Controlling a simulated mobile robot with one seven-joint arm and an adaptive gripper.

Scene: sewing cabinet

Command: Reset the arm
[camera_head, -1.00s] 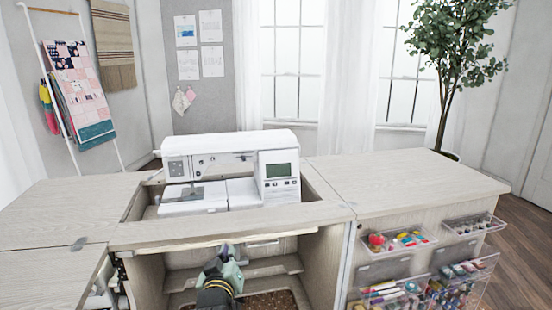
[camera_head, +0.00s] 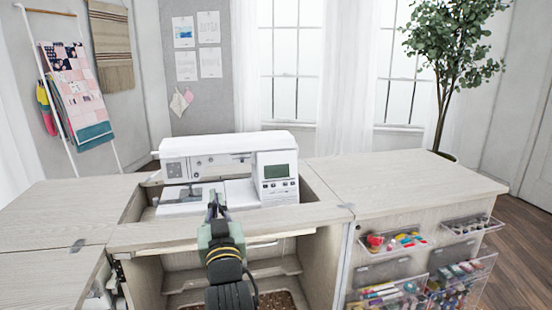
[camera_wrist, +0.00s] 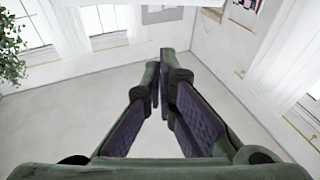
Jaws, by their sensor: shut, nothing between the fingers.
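My gripper (camera_head: 215,200) is raised in front of the sewing cabinet (camera_head: 180,236), near its front board and in front of the white sewing machine (camera_head: 226,150) in the head view. Its fingers point up and away from my body. In the wrist view the fingertips of my gripper (camera_wrist: 165,70) are together and nothing is held between them. The sewing machine sits in the cabinet's well, partly covered by my gripper.
The right cabinet top (camera_head: 400,185) is bare. Clear drawers with sewing supplies (camera_head: 392,242) hang on the front right. An open compartment (camera_head: 270,268) lies below the front board. A tall plant (camera_head: 455,50) stands behind at the right.

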